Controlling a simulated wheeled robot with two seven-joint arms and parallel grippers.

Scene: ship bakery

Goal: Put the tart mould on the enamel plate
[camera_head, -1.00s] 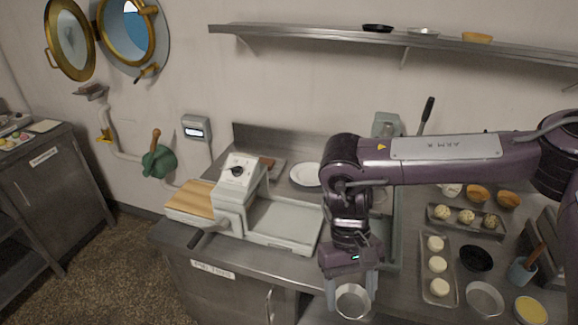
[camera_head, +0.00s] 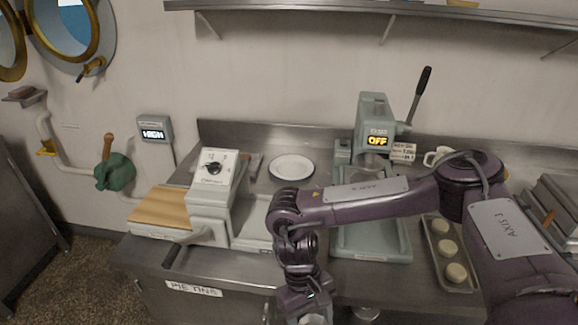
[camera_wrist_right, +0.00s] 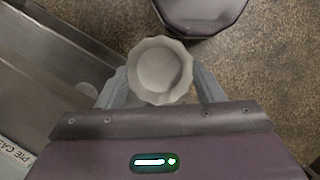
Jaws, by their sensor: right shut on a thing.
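The tart mould (camera_wrist_right: 160,72) is a small pale fluted cup, seen from above in the right wrist view. My right gripper (camera_wrist_right: 161,88) is shut on it, one finger on each side. In the head view this gripper is at the bottom edge, and only a sliver of the mould (camera_head: 313,320) shows there. The gripper is in front of the counter, with floor beneath the mould. The enamel plate (camera_head: 291,168) is white, round and empty, lying at the back of the counter against the splashback, beyond my right arm. My left gripper is not in view.
A pale machine with a dial (camera_head: 213,169) and a wooden board (camera_head: 160,207) stand left of the plate. A green press (camera_head: 373,125) with a raised lever stands to its right. A tray of pale dough rounds (camera_head: 447,250) lies farther right. My arm crosses before the press.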

